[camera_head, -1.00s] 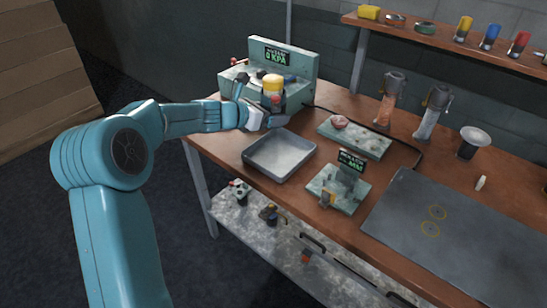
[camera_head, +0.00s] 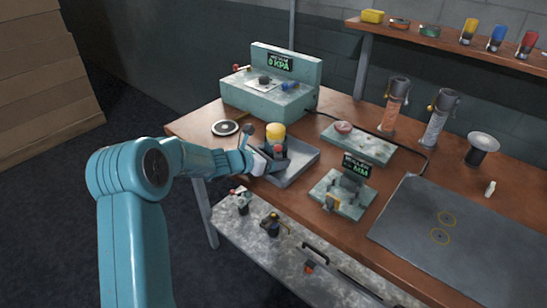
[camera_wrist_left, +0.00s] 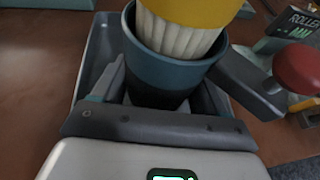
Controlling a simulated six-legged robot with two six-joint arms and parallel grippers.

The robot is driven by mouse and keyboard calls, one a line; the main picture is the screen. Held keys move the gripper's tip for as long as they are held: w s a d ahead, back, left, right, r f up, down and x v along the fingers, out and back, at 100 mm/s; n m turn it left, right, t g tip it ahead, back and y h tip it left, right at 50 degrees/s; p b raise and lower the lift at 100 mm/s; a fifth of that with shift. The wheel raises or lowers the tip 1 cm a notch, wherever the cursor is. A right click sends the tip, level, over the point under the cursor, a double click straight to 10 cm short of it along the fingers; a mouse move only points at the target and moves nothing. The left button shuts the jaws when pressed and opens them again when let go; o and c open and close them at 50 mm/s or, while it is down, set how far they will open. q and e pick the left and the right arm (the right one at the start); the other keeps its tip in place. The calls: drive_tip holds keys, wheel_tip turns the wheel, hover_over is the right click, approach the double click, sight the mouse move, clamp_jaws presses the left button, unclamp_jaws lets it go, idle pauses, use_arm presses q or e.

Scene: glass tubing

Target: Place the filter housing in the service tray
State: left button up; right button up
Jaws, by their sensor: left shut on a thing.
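The filter housing (camera_head: 275,132) is a dark blue-grey cup with a yellow top. In the left wrist view the cup (camera_wrist_left: 165,75) shows a white pleated filter under the yellow. My left gripper (camera_head: 270,157) is shut around the cup, which looks close to upright. The housing is over the left part of the shallow grey service tray (camera_head: 306,157). The tray wall also shows in the left wrist view (camera_wrist_left: 97,48). The cup's bottom is hidden, so I cannot tell whether it touches the tray floor. My right gripper is not in view.
The test box with a KPA display (camera_head: 268,95) stands behind, with a dark ring-marked disc (camera_head: 225,128) before it. A small display stand (camera_head: 345,193) and a pale plate (camera_head: 357,143) are right of the tray. A red knob (camera_wrist_left: 298,68) shows beside the cup.

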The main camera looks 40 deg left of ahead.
use_arm(q)
drive_tip(key=shift+f, duration=0.1)
drive_tip(key=o, duration=1.1)
drive_tip(key=shift+o, duration=0.2)
drive_tip(key=shift+r, duration=0.2)
drive_tip(key=v, duration=1.2)
drive_tip(key=shift+s+f, duration=0.1)
drive_tip(key=shift+f, duration=0.05)
